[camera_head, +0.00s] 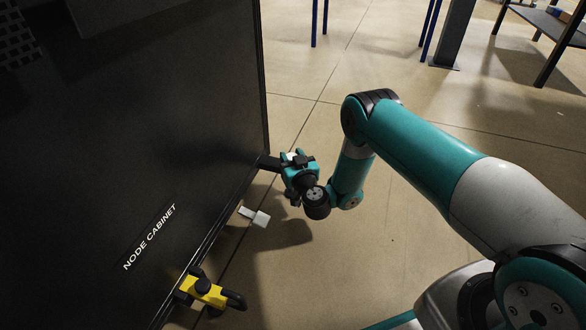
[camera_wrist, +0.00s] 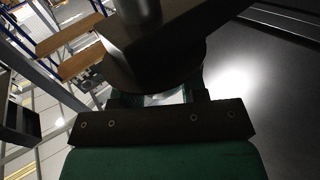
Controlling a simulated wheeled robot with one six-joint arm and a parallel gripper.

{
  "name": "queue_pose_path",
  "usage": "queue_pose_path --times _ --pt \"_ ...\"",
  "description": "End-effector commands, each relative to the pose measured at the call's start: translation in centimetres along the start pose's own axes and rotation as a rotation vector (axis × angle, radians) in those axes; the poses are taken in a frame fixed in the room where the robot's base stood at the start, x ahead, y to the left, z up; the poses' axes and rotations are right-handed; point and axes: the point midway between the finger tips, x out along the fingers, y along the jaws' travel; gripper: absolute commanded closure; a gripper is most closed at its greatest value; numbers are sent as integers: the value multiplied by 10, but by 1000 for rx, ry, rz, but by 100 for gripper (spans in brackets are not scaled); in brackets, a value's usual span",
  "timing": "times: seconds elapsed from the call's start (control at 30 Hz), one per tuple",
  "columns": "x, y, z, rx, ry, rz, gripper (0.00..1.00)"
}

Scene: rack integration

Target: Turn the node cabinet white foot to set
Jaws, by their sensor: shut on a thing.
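The node cabinet (camera_head: 150,130) is a tall black box filling the left of the head view, with its name in white letters. My gripper (camera_head: 284,164) is at the cabinet's far lower edge. It is shut on a dark part (camera_head: 268,163) there. In the wrist view, a black disc (camera_wrist: 150,75) and a grey post (camera_wrist: 138,12) stand just past the jaws. A pale patch shows at the jaws, but most of the held part is hidden. A small white piece (camera_head: 261,218) shows low beside the cabinet, apart from my gripper. I cannot tell which white part is the foot.
A yellow foot (camera_head: 207,293) with a black knob and handle sticks out at the cabinet's near lower edge. The tan floor (camera_head: 370,260) is open to the right. Blue legs (camera_head: 320,20), a dark post (camera_head: 453,35) and a dark table (camera_head: 550,25) stand at the back.

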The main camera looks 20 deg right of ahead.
Motion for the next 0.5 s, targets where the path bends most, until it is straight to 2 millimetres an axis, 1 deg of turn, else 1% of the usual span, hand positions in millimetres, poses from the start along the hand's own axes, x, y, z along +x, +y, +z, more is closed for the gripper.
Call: queue_pose_path --times 0.03,0.5 --pt "-1 -1 7 -2 -2 7 84" --pt "-3 1 2 -4 -5 42 84"
